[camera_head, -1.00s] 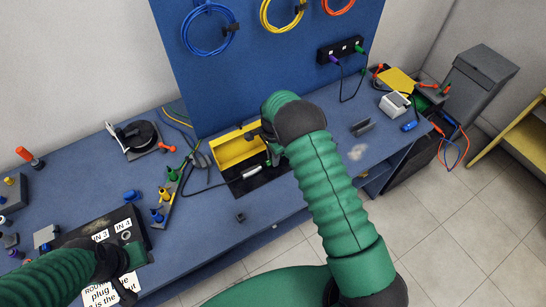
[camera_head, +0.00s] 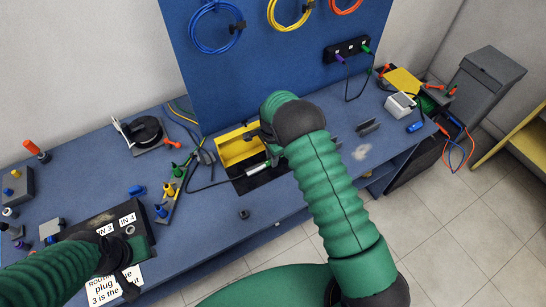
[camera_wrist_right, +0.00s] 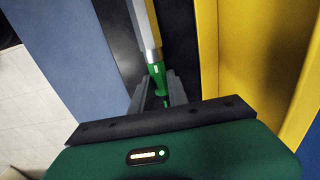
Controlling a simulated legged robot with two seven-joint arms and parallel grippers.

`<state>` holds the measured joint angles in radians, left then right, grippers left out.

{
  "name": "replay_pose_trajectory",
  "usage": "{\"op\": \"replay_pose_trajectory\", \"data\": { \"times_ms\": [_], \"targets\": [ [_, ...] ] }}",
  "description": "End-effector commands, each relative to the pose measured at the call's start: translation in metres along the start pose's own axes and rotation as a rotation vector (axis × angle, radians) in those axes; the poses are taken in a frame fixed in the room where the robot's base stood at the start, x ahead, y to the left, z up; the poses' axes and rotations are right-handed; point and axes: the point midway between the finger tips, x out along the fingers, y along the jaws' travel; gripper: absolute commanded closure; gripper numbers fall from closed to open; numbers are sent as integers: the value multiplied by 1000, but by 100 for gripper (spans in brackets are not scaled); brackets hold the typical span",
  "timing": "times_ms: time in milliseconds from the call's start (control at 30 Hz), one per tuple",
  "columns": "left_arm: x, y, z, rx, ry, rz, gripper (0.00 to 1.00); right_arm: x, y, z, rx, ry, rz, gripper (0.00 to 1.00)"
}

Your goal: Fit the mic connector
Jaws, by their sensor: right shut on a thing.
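The mic connector, a silver barrel with a green sleeve (camera_wrist_right: 146,30), is held between the dark fingers of my right gripper (camera_wrist_right: 157,88) in the right wrist view. In the head view the silver barrel (camera_head: 255,168) lies at the front edge of the yellow tray (camera_head: 233,146), and my right gripper is mostly hidden behind its own arm. A dark box with IN labels and a round socket (camera_head: 130,230) stands at the lower left. My left gripper (camera_head: 122,268) is over or beside this box; its jaws are not clear.
A printed card (camera_head: 101,290) lies in front of the box. Colored plugs (camera_head: 171,188) stand on a strip beside it. A black cable (camera_head: 205,187) runs toward the tray. A small dark ring (camera_head: 244,214) lies on the bench.

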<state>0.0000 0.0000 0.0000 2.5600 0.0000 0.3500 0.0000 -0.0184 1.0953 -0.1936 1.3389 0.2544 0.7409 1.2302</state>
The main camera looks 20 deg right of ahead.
Motion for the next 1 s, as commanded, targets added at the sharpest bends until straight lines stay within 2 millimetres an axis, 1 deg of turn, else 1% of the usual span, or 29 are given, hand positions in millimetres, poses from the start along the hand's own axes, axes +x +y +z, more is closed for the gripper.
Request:
{"op": "replay_pose_trajectory", "data": {
  "times_ms": [133,167,333,633,733,767,867,1000],
  "targets": [
    [0,0,0,0,0,0,64,0,0,0,0,0,0,100],
    [0,0,0,0,0,0,64,0,0,0,0,0,0,77],
    [0,0,0,0,0,0,64,0,0,0,0,0,0,55],
    [0,0,0,0,0,0,64,-1,0,0,-1,0,0,55],
    [1,0,0,0,0,0,64,-9,-1,0,-1,1,-3,55],
    [1,0,0,0,0,0,64,-13,-1,0,-1,1,-3,55],
    [3,0,1,0,0,0,64,-35,-2,-1,0,1,-6,55],
    [6,0,2,0,0,0,64,-77,-2,0,-1,0,-6,55]
  ]
}}
